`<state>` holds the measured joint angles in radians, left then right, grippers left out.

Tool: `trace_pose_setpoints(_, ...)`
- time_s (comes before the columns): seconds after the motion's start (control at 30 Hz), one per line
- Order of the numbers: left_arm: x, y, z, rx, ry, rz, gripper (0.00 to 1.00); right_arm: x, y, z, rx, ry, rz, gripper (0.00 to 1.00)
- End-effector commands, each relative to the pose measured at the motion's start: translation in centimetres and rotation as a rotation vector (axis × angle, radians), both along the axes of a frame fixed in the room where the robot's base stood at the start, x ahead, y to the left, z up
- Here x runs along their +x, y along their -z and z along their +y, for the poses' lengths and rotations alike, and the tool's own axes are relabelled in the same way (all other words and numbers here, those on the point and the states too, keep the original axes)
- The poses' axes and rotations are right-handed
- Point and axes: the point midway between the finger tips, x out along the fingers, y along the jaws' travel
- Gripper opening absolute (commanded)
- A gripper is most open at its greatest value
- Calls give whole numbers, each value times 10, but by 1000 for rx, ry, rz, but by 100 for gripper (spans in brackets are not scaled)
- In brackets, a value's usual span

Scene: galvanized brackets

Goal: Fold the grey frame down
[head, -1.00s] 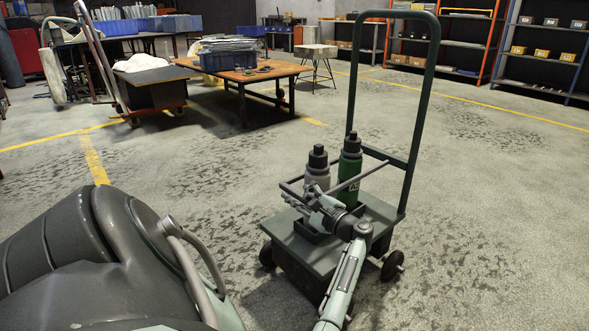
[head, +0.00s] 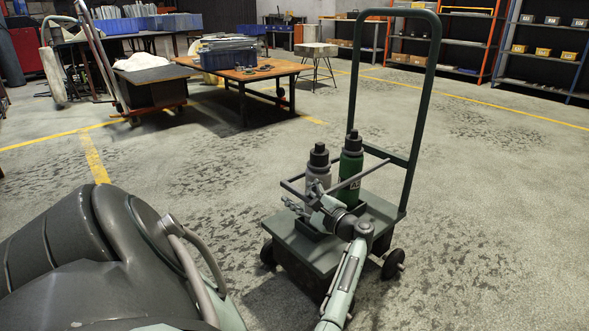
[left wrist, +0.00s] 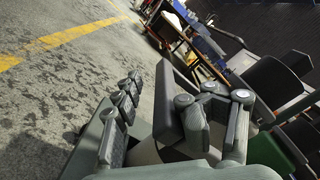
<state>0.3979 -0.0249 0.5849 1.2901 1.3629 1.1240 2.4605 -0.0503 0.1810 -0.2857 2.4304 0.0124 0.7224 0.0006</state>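The grey frame (head: 361,179) is a thin bar loop around two bottles on a dark green-grey cart (head: 325,250). It stands raised above the cart's deck, near the bottles' shoulders. My left gripper (head: 301,206) is at the frame's near left side, low over the deck. In the left wrist view its fingers (left wrist: 158,112) are spread apart, with a dark grey bar (left wrist: 162,92) between them, closer to the right finger. Whether a finger touches the bar I cannot tell. My right gripper is not in view.
A grey bottle (head: 318,175) and a green bottle (head: 350,165) with black caps stand inside the frame. The cart's tall push handle (head: 432,80) rises behind. Floor around the cart is clear. An orange-topped table (head: 270,70) stands farther back.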

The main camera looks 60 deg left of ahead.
Motion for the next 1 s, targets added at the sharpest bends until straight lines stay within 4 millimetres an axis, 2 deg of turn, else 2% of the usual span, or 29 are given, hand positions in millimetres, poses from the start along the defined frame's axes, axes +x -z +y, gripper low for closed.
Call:
trace_pose_setpoints(0.3,-1,-63,0,7,-5,-10,37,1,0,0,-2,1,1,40)
trace_pose_setpoints(0.5,-1,-91,1,9,-4,-8,37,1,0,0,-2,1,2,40)
trace_pose_setpoints(0.67,-1,-99,1,10,-4,-6,37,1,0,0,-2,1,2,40)
trace_pose_setpoints(1.0,-1,-99,1,11,-5,-6,37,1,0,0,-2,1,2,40)
